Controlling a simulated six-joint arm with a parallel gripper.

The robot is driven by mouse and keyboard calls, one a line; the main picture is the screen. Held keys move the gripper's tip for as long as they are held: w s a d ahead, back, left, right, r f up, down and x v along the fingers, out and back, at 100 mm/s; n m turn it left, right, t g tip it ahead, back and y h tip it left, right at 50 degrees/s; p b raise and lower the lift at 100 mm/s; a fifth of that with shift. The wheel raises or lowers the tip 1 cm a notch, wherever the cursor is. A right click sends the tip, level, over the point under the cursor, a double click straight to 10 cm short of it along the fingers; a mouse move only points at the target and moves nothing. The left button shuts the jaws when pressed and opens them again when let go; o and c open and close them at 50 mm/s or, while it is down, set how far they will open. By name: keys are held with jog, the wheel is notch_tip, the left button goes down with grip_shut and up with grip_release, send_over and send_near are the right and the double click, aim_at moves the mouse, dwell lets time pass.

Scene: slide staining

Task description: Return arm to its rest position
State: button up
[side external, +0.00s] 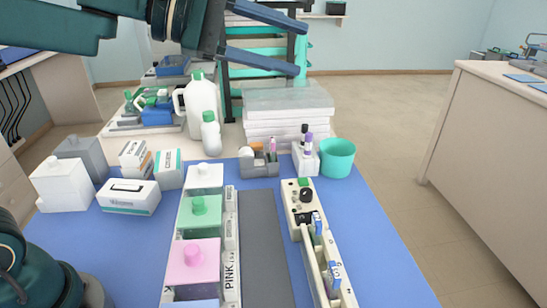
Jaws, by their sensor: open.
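My gripper (304,40) is in the air at the top of the side external view, above the back of the table. Its two long blue-grey fingers point to the right and stand apart, with nothing between them. My arm comes in from the upper left. Below it on the blue mat (382,262) stands a row of staining jars with a white lid (205,172), a green lid (200,212) and a pink lid (193,255). A slide holder with slides (325,252) stands to the right. The gripper touches none of these.
White boxes (130,197) stand at the left. White bottles (202,105), a stack of clear-topped trays (290,112), a pen holder (305,160) and a teal cup (338,157) are at the back. A dark grey strip (262,245) lies bare. The mat's right side is clear.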

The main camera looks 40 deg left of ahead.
jog(key=s+f+m+g+y, duration=0.2)
jog(key=s+f+m, duration=0.25)
jog(key=s, duration=0.25)
jog(key=s+f+m+g+y, duration=0.1)
jog(key=s+f+m+y, duration=0.15)
jog(key=s+m, duration=0.35)
jog(key=s+a+f+m+g+y, duration=0.2)
jog(key=s+a+f+m+y, duration=0.2)
jog(key=s+a+f, duration=0.3)
notch_tip(320, 180, down, 2)
jog(key=shift+a+f+y, duration=0.25)
jog(key=shift+a+y, duration=0.1)
jog(key=shift+a, duration=0.5)
